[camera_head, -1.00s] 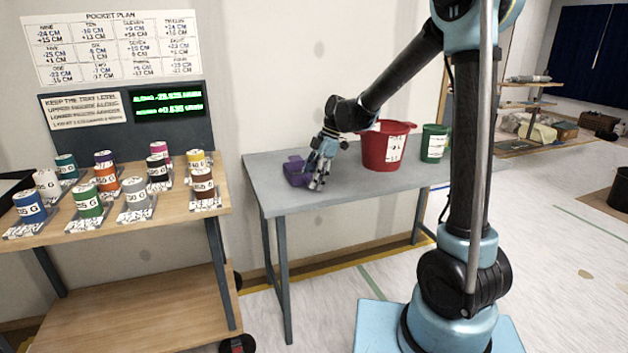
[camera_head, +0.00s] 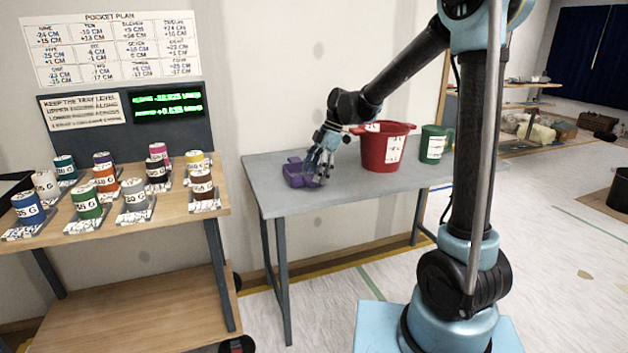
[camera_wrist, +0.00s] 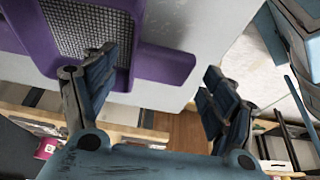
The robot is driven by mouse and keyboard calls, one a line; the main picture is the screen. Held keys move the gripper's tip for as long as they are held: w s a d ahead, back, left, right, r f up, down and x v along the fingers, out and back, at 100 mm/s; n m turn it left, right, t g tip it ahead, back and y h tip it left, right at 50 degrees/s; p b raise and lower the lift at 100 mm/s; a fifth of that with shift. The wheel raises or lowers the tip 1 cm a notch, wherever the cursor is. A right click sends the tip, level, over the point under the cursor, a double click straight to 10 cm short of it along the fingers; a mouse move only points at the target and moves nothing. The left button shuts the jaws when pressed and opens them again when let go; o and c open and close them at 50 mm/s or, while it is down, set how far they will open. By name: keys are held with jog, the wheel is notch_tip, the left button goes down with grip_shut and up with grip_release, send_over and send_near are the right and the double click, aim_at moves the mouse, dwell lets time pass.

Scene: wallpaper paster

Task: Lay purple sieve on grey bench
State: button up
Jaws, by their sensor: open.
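The purple sieve (camera_head: 297,171) lies on the left part of the grey bench (camera_head: 262,184). In the wrist view the sieve (camera_wrist: 160,64) shows a purple frame around a grey mesh, with the bench top (camera_wrist: 215,25) beside it. My gripper (camera_head: 316,176) is just over the right side of the sieve in the head view.
A red bucket (camera_head: 376,152) and a green cup (camera_head: 435,143) stand on the bench right of my gripper. A wooden cart (camera_head: 120,240) at the left holds several labelled cans. The bench's front left corner is bare.

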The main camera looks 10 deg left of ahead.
jog(key=v, duration=0.9)
jog(key=s+d+m+t, duration=0.2)
jog(key=s+d+m, duration=0.35)
jog(key=d, duration=0.65)
jog(key=s+d+f+m+t+h, duration=0.1)
jog(key=s+d+f+m+h, duration=0.1)
jog(key=s+d+f+m, duration=0.5)
jog(key=s+d+f+m+t+h, duration=0.1)
jog(key=s+d+f+m+h, duration=0.1)
jog(key=s+d+f+m, duration=0.6)
jog(key=s+d+m, duration=0.3)
jog(key=s+d, duration=0.2)
jog(key=d, duration=0.2)
jog(key=shift+d+m+t, duration=0.3)
jog(key=shift+d+m, duration=0.05)
jog(key=shift+f, duration=0.1)
